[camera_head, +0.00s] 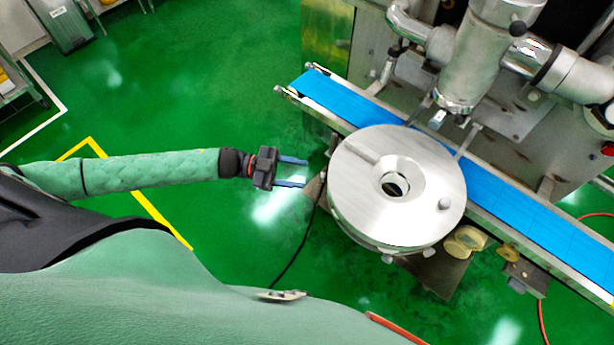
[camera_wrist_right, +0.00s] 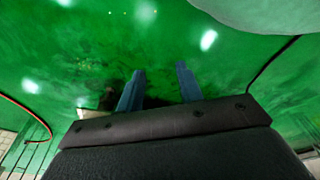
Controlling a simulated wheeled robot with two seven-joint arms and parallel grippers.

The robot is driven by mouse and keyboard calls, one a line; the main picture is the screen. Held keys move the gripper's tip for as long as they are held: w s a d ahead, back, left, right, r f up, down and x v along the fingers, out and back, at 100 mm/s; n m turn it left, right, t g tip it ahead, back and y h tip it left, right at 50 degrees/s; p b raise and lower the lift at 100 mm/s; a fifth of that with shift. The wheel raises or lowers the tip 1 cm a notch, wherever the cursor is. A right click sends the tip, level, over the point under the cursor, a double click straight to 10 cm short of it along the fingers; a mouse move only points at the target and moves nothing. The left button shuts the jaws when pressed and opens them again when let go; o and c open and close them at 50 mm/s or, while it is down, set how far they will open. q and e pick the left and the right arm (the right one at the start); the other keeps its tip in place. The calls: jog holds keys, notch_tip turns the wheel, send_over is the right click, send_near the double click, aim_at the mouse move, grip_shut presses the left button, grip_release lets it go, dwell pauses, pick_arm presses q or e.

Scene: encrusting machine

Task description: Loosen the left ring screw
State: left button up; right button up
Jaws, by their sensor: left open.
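The encrusting machine has a large round steel disc (camera_head: 362,180) with a hole in its middle, below a vertical steel nozzle (camera_head: 470,75). Small metal knobs show at the disc's near rim, one of them a rim knob (camera_head: 387,258); I cannot tell which part is the left ring screw. My left gripper (camera_head: 306,174) is open and empty, its blue fingers pointing right, apart from the disc and just left of it. My right gripper (camera_wrist_right: 160,68) is open and empty over the green floor in the right wrist view; it is not seen in the head view.
A blue conveyor belt (camera_head: 505,203) runs diagonally behind the disc. Steel pipes (camera_head: 572,75) and a machine cabinet stand at the back right. A dark cable lies on the floor below my left gripper. Green floor (camera_head: 200,75) is clear at the upper left.

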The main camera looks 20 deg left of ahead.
pick_arm(q)
jog(key=shift+s+a+b, duration=0.15)
jog(key=shift+a+b, duration=0.1)
jog(key=shift+a, duration=0.45)
jog(key=shift+s+a+b, duration=0.15)
jog(key=shift+a+b, duration=0.05)
jog(key=shift+a, duration=0.45)
pick_arm(e)
jog(key=shift+w+a+r, duration=0.25)
jog(key=shift+w+r, duration=0.1)
jog(key=shift+r, duration=0.2)
jog(key=shift+w+a+r, duration=0.25)
jog(key=shift+w+r, duration=0.1)
jog(key=shift+r, duration=0.2)
